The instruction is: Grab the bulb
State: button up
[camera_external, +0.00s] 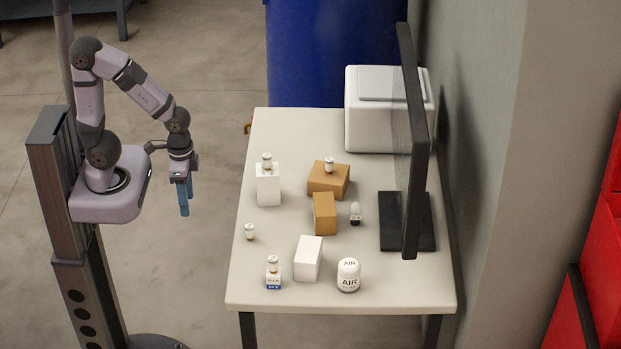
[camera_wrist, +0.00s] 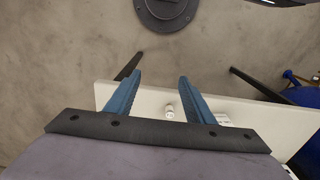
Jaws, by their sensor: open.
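The bulb (camera_external: 355,213) looks like a small item with a rounded white top and a dark lower part. It stands upright on the table, just right of a brown box, in the outside view. I cannot make it out in the wrist view. My gripper (camera_external: 184,210) hangs fingers down in the air, left of the table's left edge and well away from the bulb. In the wrist view my gripper (camera_wrist: 160,78) shows two blue fingers, apart and with nothing between their tips.
Around the bulb on the table (camera_external: 262,290) are brown boxes (camera_external: 325,214), white boxes (camera_external: 308,258), several small vials (camera_external: 250,231) and an AIR canister (camera_external: 348,275). A monitor (camera_external: 410,150) stands to the right. A vial (camera_wrist: 169,113) shows in the wrist view.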

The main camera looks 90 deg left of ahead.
jog(key=t+b, duration=0.5)
jog(key=b, duration=0.1)
send_over(352, 203)
jog(key=s, duration=0.2)
notch_tip(352, 203, down, 6)
jog(key=shift+g, duration=0.3)
jog(key=shift+s+p+x, duration=0.2)
jog(key=shift+p+x, duration=1.1)
jog(key=shift+x, duration=2.45)
jog(key=c, duration=1.1)
